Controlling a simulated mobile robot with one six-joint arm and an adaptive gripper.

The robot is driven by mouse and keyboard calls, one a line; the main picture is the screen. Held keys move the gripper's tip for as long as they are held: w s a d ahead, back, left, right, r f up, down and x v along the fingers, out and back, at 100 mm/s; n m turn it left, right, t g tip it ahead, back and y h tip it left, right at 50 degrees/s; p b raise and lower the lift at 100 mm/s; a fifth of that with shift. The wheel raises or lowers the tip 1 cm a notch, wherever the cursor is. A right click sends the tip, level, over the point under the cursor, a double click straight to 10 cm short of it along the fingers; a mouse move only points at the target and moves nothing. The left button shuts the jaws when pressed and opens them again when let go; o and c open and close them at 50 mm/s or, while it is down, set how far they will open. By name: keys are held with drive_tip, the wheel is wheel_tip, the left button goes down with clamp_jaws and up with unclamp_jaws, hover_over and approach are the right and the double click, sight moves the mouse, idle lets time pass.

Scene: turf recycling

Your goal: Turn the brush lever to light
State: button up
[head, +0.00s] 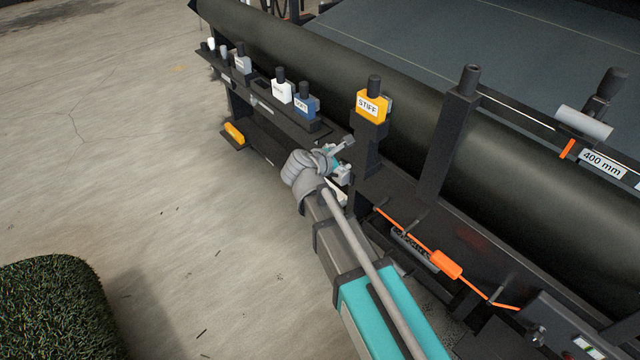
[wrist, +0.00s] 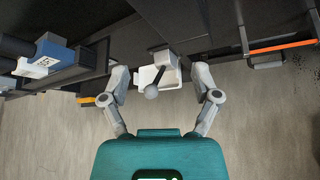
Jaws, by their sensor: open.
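The brush lever (wrist: 153,90) shows in the wrist view as a short dark rod with a round grey knob, in front of a small white plate (wrist: 147,76) on a dark frame. Its knob points down and slightly left in that view. My gripper (wrist: 160,98) is open, with one finger on each side of the lever and visible gaps to both. In the head view my gripper (head: 338,165) is beside the machine's dark side rail, below the yellow STIFF block. There the lever is mostly hidden by my gripper and cannot be made out clearly. I cannot read any light marking.
A yellow STIFF block (head: 371,106) stands on a post above my gripper. Blue (head: 306,103) and white (head: 281,91) blocks sit on the rail to the left. An orange handle on a rod (head: 447,264) is at the right. Open concrete floor lies left; turf (head: 55,305) is at lower left.

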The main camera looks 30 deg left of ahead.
drive_tip(key=s+a+f+n+t+b, duration=0.2)
drive_tip(key=a+f+b, duration=0.3)
drive_tip(key=b, duration=0.6)
drive_tip(key=s+a+f+n+t+b, duration=0.3)
drive_tip(key=s+a+f+n+b, duration=0.1)
drive_tip(key=f+b, duration=0.6)
drive_tip(key=shift+s+a+h+b, duration=0.3)
drive_tip(key=shift+s+a+b, duration=0.4)
drive_tip(key=shift+s+a, duration=0.1)
drive_tip(key=shift+w, duration=0.15)
drive_tip(key=w, duration=0.4)
drive_tip(key=w+d, duration=0.1)
drive_tip(key=w, duration=0.8)
drive_tip(key=shift+w+d, duration=0.2)
drive_tip(key=shift+d, duration=0.1)
drive_tip(key=shift+c, duration=0.3)
clamp_jaws()
